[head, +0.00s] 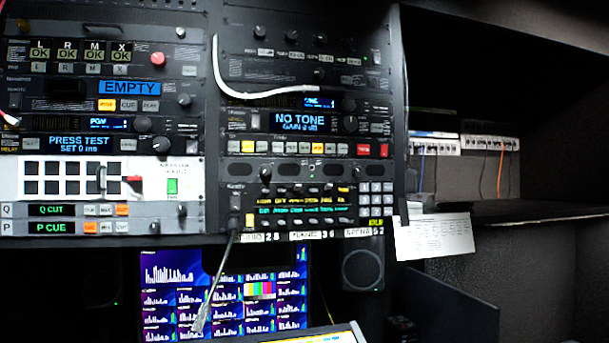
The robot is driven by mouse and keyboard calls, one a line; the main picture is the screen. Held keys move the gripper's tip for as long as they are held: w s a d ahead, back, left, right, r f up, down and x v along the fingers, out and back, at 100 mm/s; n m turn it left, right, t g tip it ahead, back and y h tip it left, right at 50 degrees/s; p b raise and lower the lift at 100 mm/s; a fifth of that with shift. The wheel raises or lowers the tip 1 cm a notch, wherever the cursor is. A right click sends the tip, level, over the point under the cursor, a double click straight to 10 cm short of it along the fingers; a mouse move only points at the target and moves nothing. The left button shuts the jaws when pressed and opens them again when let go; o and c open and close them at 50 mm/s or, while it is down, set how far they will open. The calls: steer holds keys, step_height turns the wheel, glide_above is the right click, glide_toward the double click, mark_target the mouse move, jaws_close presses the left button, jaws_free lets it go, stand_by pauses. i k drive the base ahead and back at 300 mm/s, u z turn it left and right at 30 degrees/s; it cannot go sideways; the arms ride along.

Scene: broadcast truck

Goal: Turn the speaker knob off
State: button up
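A small dark speaker (363,269) hangs under the right-hand rack, beside the multi-picture monitor. I see no clear knob on the speaker itself. My gripper is not in view.
A monitor (170,270) stands below the racks. A grey cable (220,268) hangs in front of it, and a white cable (250,94) loops across the right rack. A paper sheet (435,236) hangs by the shelf (540,213) at right. A lit panel (325,337) edges the bottom.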

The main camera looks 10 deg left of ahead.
mark_target(265, 169)
steer(key=z, duration=0.1)
steer(key=k, duration=0.35)
steer(key=u, duration=0.95)
steer(key=i, duration=1)
